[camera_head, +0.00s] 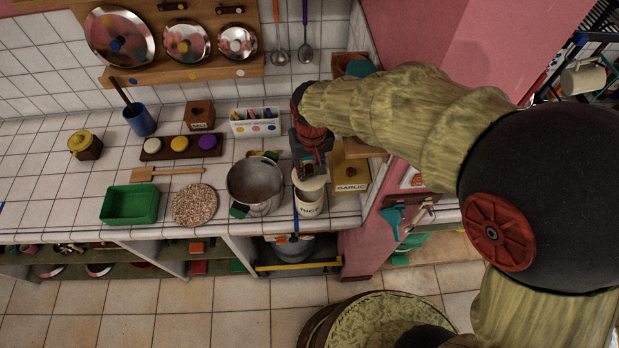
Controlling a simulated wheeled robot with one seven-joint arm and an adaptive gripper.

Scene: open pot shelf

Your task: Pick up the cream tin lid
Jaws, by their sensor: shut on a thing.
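The cream tin lid (308,184) is a pale disc just above a cream tin (309,207) with dark lettering, near the front edge of the tiled counter. The lid looks tilted, with a dark gap between it and the tin's rim. My gripper (309,170) comes down from above and is shut on the lid. The fingertips are small here and partly hidden by the gripper body.
A steel pot (255,186) stands close on the left of the tin. A box labelled garlic (350,174) stands close on the right. A green tray (130,204) and a round speckled mat (194,205) lie further left. A pink wall (385,190) bounds the counter's right end.

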